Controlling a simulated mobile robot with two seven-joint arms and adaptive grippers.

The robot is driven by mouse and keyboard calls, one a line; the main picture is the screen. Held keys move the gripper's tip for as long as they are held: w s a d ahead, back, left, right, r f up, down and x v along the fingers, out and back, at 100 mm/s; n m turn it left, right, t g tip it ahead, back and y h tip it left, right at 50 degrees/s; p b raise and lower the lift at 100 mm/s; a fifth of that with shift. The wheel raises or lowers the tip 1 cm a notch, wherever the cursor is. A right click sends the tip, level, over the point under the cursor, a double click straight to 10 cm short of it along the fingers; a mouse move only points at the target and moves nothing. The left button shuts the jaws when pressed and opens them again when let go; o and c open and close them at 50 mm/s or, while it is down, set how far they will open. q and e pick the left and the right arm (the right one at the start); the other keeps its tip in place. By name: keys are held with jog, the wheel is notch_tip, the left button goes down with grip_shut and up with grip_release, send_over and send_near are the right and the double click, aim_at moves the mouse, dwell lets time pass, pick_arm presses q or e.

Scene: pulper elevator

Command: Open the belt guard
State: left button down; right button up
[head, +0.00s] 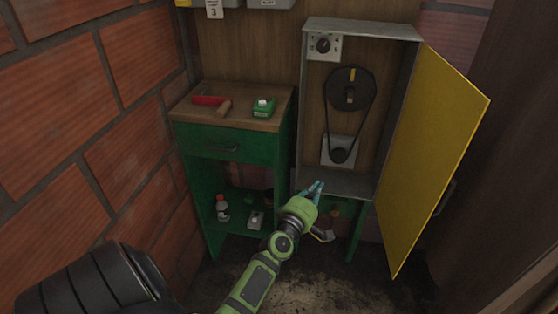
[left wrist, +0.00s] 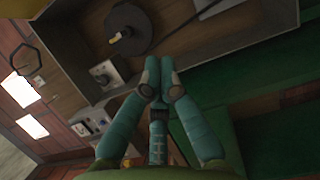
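The belt guard is a yellow door (head: 435,150) on the right side of a grey metal box (head: 361,29). It stands swung wide open to the right, with a dark handle (head: 446,197) on its outer side. Inside the box, a large black pulley (head: 350,88), a belt and a small lower pulley (head: 339,155) are exposed. My left gripper (head: 318,187), with teal fingers, is in front of the box's lower left corner, apart from the door. Its fingertips (left wrist: 160,86) meet in the left wrist view, with nothing seen between them. My right gripper is not in view.
A green cabinet (head: 225,170) with a wooden top stands left of the box. A red-bladed tool (head: 210,101) and a green box (head: 264,107) lie on it. A brick wall (head: 85,110) bounds the left. Dark boards (head: 515,130) stand at the right.

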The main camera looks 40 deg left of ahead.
pick_arm(q)
jog(key=a+v, duration=0.2)
jog(key=v, duration=0.7)
jog(key=shift+s+b, duration=0.2)
jog(key=shift+b, duration=0.15)
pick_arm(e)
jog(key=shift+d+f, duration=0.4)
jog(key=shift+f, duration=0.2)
pick_arm(q)
jog(key=shift+a, duration=0.1)
